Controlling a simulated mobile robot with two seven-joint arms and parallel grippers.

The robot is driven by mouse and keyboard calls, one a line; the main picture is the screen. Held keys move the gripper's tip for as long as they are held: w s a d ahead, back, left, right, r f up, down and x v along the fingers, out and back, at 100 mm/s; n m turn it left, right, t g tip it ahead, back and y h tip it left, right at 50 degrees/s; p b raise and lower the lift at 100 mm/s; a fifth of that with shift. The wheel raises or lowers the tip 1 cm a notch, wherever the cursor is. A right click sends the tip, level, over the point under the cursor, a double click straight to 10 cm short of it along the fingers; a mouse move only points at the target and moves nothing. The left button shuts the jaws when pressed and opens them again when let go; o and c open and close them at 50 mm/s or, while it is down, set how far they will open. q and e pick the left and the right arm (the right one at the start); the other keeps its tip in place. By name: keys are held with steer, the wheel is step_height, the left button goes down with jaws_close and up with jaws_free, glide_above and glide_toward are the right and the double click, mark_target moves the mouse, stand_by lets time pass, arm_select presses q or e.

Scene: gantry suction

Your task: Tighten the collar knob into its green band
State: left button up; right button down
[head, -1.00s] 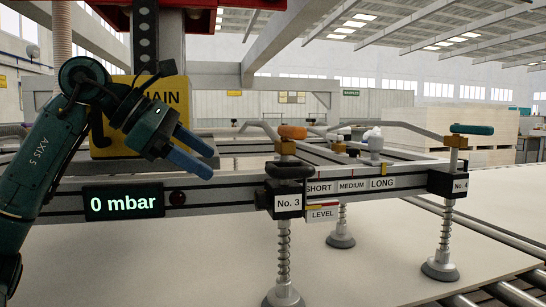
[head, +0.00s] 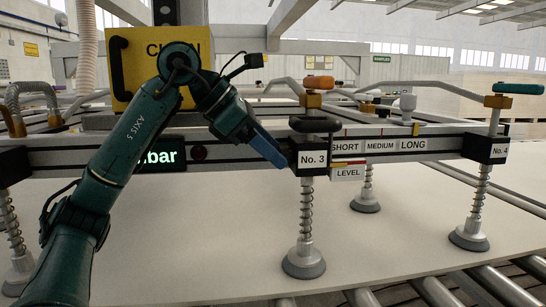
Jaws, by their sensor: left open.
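A black round knob (head: 315,124), which looks like the collar knob, sits on top of the block marked No. 3 (head: 311,160) on the beam. No green band can be made out on it. My left gripper (head: 276,152), with blue fingers, is open and empty. In the picture its fingertips are just left of the No. 3 block, below and left of the knob. Whether they touch anything cannot be told. One finger largely hides the other. My right gripper is not in view.
An orange lever (head: 319,82) stands above the knob, and a teal lever (head: 517,88) tops the No. 4 unit. A spring suction cup (head: 304,262) hangs under No. 3, at the pale sheet (head: 210,245). A pressure display (head: 162,157) is partly behind my arm.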

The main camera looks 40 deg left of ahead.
arm_select(q)
steer(key=shift+w+d+f, duration=0.2)
steer(key=shift+w+f, duration=0.15)
steer(key=c, duration=1)
steer(key=shift+s+d+m+t+y, duration=0.1)
steer(key=shift+m+t+y, duration=0.4)
steer(key=shift+y, duration=0.2)
steer(key=o, duration=1)
